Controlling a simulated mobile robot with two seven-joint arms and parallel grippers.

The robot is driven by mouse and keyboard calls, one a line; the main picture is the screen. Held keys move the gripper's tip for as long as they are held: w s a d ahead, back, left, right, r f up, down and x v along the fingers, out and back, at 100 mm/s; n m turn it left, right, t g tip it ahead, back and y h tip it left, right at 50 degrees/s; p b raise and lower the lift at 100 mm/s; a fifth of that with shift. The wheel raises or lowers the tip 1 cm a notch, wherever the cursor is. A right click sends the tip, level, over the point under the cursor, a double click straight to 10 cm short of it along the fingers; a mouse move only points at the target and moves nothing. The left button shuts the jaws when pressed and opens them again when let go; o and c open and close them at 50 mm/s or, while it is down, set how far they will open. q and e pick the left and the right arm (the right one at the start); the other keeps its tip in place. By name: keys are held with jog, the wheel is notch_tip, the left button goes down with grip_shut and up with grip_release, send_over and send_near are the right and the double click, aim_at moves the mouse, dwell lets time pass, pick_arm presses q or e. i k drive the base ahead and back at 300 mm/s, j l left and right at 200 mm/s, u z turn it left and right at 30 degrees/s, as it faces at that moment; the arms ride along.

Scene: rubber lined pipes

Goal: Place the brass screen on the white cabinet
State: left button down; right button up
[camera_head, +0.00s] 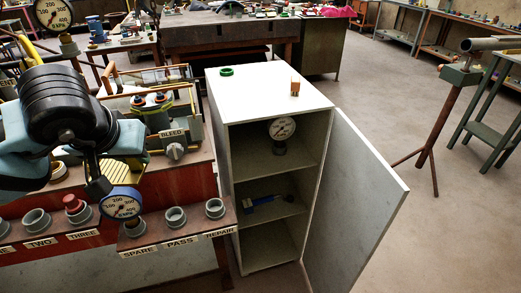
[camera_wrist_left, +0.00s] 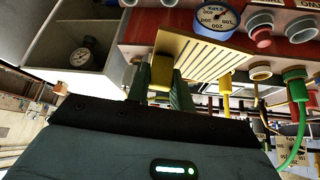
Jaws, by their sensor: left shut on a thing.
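My left gripper (camera_head: 92,165) hangs over the red bench at the left in the head view, its fingers mostly hidden by my dark wrist. The white cabinet (camera_head: 260,88) stands to the right of the bench, apart from the gripper. Its top is mostly bare. It also shows at the upper left in the wrist view (camera_wrist_left: 105,32). My right gripper is not in view.
A green ring (camera_head: 226,72) and a small orange-brown block (camera_head: 295,87) are on the cabinet top. The cabinet door (camera_head: 355,205) stands open to the right. A gauge (camera_head: 282,128) sits inside.

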aim_at(250, 168)
jog(key=i+l+z, duration=0.2)
jog(key=l, duration=0.2)
jog(key=i+l+z, duration=0.2)
jog(key=l, duration=0.2)
jog(key=i+l+z, duration=0.15)
jog(key=l, duration=0.2)
